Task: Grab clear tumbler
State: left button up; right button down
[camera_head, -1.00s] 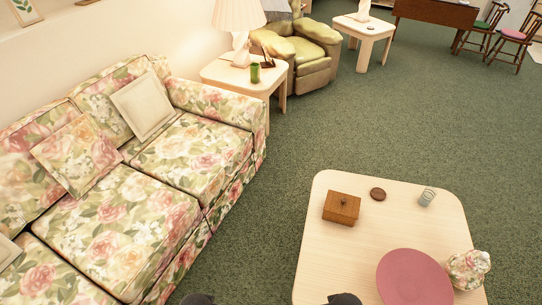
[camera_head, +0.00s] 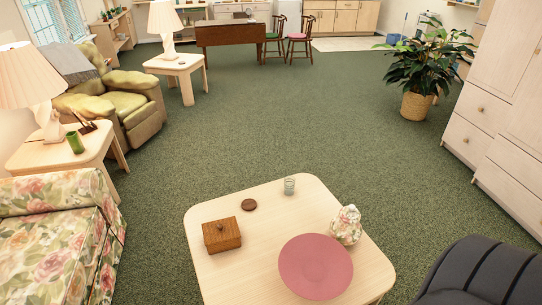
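The clear tumbler (camera_head: 289,186) stands upright near the far edge of the low light-wood coffee table (camera_head: 225,283). It is small and see-through, and nothing covers it. A round brown coaster (camera_head: 249,205) lies to its left on the table, apart from it. Neither of my grippers shows in the head view.
A lidded wooden box (camera_head: 222,235), a pink plate (camera_head: 316,267) and a floral ornament (camera_head: 345,226) share the table. A floral sofa (camera_head: 50,240) is at left, a dark chair (camera_head: 485,275) at lower right. Green carpet (camera_head: 270,120) beyond the table is open.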

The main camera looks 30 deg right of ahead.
aim_at(290, 181)
jog(key=l+z, duration=0.1)
jog(key=z, duration=1.1)
